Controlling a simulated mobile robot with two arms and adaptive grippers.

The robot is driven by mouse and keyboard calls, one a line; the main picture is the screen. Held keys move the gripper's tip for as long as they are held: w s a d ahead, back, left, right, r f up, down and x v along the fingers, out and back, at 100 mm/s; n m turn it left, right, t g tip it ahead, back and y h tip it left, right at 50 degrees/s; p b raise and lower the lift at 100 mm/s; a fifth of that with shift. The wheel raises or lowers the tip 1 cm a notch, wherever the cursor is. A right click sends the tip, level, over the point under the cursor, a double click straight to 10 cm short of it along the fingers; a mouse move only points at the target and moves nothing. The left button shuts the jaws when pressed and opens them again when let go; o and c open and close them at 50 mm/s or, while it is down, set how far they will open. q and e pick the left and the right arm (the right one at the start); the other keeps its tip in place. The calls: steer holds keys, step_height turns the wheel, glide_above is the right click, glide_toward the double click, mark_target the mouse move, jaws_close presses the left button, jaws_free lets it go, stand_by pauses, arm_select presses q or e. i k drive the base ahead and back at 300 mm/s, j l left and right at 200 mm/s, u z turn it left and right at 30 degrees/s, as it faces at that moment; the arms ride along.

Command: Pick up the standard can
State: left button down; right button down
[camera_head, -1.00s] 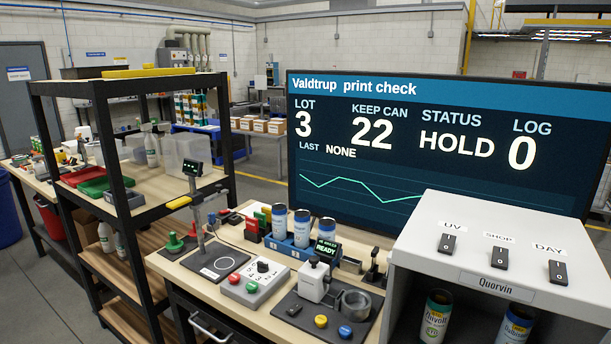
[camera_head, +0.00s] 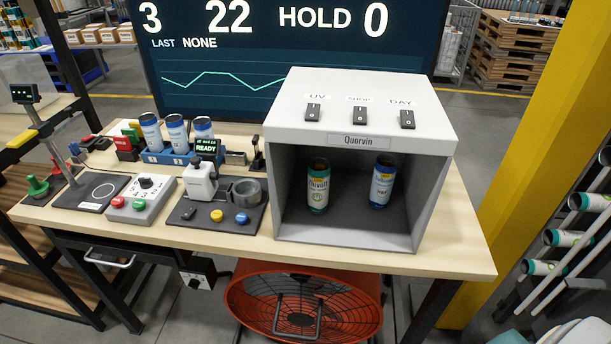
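Two cans stand upright inside the open-fronted grey light booth (camera_head: 428,205) marked Quorvin. The left one is a green and white can (camera_head: 318,192) with a yellow band. The right one is a blue can (camera_head: 381,184) with a pale label. Three more cans, blue and white, stand in a blue rack (camera_head: 155,158) on the bench: the left can (camera_head: 151,134), the middle can (camera_head: 176,134) and the right can (camera_head: 203,129). I cannot read from any label which can is the standard. Neither of my grippers is in view.
The wooden bench (camera_head: 462,232) carries a control box (camera_head: 141,199) and a grey fixture board (camera_head: 240,217) left of the booth. A large screen (camera_head: 290,60) reads HOLD behind them. A yellow post (camera_head: 530,150) stands right of the bench. A red fan (camera_head: 300,300) sits below.

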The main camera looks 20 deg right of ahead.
mark_target(319, 168)
steer(key=i+j+z, duration=0.1)
steer(key=z, duration=0.75)
